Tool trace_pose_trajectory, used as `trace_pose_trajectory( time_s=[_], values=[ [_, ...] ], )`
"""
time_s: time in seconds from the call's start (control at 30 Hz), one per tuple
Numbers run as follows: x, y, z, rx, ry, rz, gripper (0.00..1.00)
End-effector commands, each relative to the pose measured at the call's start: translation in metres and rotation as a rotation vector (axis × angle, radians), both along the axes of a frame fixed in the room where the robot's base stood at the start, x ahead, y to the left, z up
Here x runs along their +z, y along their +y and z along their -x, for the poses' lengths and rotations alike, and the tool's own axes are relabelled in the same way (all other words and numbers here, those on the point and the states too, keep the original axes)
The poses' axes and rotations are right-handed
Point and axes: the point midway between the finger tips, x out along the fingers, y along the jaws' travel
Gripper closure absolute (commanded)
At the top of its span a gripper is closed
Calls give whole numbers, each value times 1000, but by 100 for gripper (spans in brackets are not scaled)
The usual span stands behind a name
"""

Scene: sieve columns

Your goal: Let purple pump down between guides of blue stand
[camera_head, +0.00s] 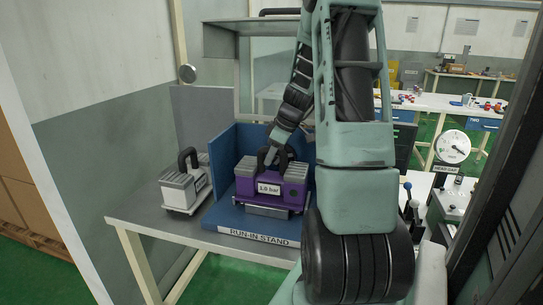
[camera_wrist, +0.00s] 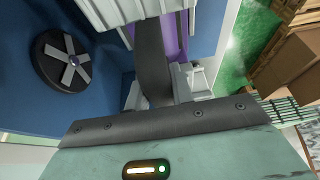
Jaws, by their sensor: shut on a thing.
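The purple pump (camera_head: 293,193), labelled "1.0 bar", has grey ribbed blocks on top and a dark arched handle. It is upright over the blue stand (camera_head: 230,219), in front of its blue back wall. A grey plate shows under its front; I cannot tell whether the pump rests or hangs. My gripper (camera_head: 272,156) is shut on the handle. In the wrist view my gripper (camera_wrist: 160,92) has its fingers on both sides of the dark handle, with a strip of purple pump (camera_wrist: 174,36) beyond. The guides are not clearly visible.
A grey-white pump (camera_head: 184,192) with a dark handle stands left of the blue stand on the grey table (camera_head: 150,222). A shelf (camera_head: 240,40) is above. A dial gauge (camera_head: 452,147) is at right.

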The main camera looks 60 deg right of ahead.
Motion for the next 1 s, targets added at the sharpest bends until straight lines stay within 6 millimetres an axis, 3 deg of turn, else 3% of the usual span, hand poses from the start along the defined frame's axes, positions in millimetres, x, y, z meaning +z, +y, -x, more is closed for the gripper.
trace_pose_trajectory(
  time_s=[0.37, 0.4, 0.47, 0.67, 0.8, 0.83, 1.0],
  values=[
    [-6, -1, -1, 0, -3, 2, 100],
    [-6, -1, -1, -1, -3, 3, 71],
    [-5, -1, -1, 0, -3, 2, 55],
    [-6, 0, 0, 0, -2, 2, 51],
    [-8, 0, 0, 1, 1, -1, 18],
    [-8, 0, 0, 1, 1, -1, 15],
    [-8, 0, 0, 0, 0, -1, 15]
  ],
)
